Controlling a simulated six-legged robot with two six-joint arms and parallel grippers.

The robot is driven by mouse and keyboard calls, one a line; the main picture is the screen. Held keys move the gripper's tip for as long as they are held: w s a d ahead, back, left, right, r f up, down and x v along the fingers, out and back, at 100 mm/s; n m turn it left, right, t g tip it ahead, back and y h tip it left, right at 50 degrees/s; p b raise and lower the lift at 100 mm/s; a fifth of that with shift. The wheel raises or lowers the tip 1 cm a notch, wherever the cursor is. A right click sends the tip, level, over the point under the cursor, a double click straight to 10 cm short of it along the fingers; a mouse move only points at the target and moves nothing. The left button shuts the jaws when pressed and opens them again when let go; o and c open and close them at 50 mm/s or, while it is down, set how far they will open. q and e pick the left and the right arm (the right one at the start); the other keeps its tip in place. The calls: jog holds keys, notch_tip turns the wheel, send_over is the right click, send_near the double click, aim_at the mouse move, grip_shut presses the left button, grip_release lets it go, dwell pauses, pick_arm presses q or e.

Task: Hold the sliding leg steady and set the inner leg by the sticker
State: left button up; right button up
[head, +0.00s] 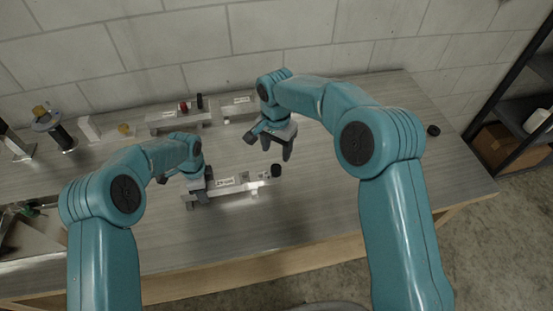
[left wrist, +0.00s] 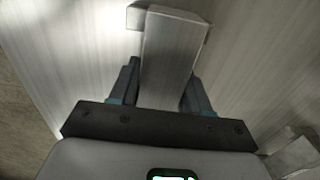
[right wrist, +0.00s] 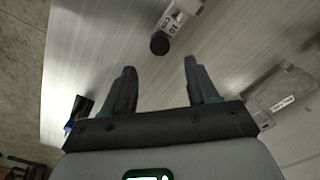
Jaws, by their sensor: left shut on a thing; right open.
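The sliding leg, a silver metal bar (head: 228,188) with a white printed sticker (head: 224,182), lies on the grey table in front of me. A black round cap (head: 276,170) sits at its right end, where the inner leg is. My left gripper (head: 198,196) is shut on the bar's left end; the left wrist view shows the bar (left wrist: 170,55) between the fingers (left wrist: 162,88). My right gripper (head: 270,142) is open and empty, above the table behind the cap. In the right wrist view the cap (right wrist: 160,44) and sticker (right wrist: 171,20) lie beyond its open fingers (right wrist: 160,66).
A bracket (head: 178,117) with a red and a black knob and another labelled plate (head: 240,106) stand behind. A white block (head: 88,128) and a black stand (head: 62,138) are at left. A black round piece (head: 433,130) lies at right. The table's front right is clear.

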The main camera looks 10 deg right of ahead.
notch_tip(320, 180, up, 4)
dwell(0.5)
pick_arm(q)
jog(key=o, duration=1.4)
jog(key=shift+r, duration=0.1)
